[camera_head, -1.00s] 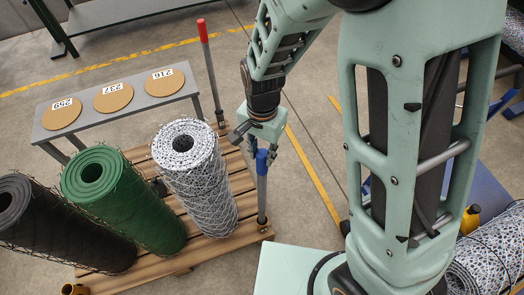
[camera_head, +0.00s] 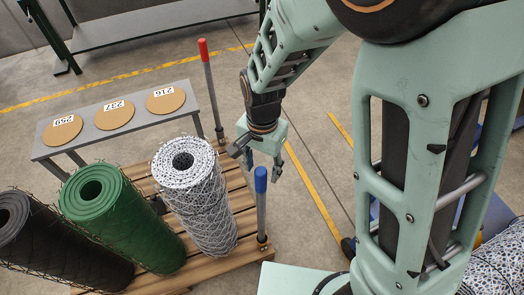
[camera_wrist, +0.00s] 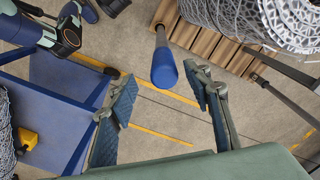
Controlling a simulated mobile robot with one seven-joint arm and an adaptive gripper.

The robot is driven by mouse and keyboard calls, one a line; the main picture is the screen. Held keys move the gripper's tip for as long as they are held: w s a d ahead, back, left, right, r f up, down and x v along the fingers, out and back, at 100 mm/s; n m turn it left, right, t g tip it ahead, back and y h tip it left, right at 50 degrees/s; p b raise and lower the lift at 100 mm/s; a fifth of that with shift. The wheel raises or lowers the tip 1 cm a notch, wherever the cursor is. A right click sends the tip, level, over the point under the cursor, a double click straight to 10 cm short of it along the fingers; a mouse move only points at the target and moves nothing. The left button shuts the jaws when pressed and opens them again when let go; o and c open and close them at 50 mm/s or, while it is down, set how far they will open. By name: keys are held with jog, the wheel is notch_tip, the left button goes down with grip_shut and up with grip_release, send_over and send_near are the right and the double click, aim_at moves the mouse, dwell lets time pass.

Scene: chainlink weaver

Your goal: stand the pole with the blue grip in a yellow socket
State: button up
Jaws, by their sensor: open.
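The pole with the blue grip (camera_head: 261,182) stands upright at the front right corner of the wooden pallet (camera_head: 235,252). My gripper (camera_head: 258,163) is open and empty above and behind the grip in the head view. In the wrist view the blue grip (camera_wrist: 164,70) shows between the two spread fingers (camera_wrist: 162,88), apart from both. How far the fingertips are from it in depth is hard to tell. A yellow piece (camera_wrist: 29,138), possibly a socket, sits on a blue platform (camera_wrist: 58,115) at the left of the wrist view.
White (camera_head: 198,205), green (camera_head: 120,215) and black (camera_head: 60,245) mesh-wrapped rolls stand on the pallet beside the pole. A red-gripped pole (camera_head: 210,85) stands at the far corner. A grey bench (camera_head: 130,118) with numbered discs is behind.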

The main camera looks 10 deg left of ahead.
notch_tip(320, 180, up, 10)
dwell(0.3)
